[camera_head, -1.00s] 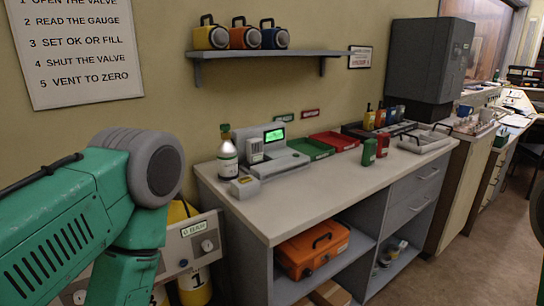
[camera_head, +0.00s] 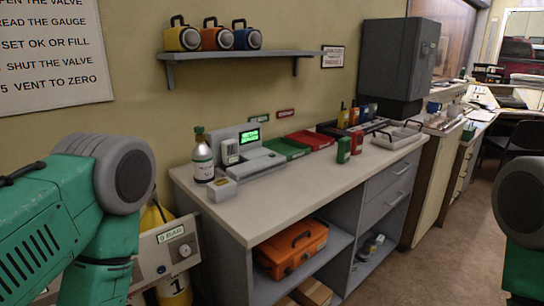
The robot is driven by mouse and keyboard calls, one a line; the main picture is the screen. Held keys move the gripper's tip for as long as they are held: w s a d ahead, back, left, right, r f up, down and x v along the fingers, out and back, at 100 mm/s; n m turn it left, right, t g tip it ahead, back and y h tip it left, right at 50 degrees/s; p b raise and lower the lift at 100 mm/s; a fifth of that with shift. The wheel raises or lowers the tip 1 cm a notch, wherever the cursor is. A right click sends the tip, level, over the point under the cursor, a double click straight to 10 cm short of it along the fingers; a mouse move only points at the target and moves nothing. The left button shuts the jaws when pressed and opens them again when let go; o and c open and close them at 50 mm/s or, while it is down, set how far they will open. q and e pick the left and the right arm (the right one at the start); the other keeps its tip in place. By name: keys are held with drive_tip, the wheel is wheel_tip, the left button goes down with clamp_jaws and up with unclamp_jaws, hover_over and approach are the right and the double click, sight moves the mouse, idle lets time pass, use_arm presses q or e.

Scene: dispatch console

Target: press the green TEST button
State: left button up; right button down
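A grey-white test station with a lit green screen (camera_head: 249,136) stands at the back left of the counter. A handheld unit (camera_head: 229,152) sits upright at its left side. A white bottle with a green top (camera_head: 202,158) and a small white box (camera_head: 222,188) stand in front of it. I cannot make out a green TEST button on any of these at this size. My green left arm fills the lower left and part of my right arm shows at the right edge. Neither gripper is in view.
The counter (camera_head: 290,190) is clear along its front. Green (camera_head: 287,148) and red (camera_head: 311,139) trays lie behind, with radios and a grey cabinet (camera_head: 400,60) further right. A shelf (camera_head: 240,54) hangs above. A panel with a gauge (camera_head: 170,250) stands left of the counter.

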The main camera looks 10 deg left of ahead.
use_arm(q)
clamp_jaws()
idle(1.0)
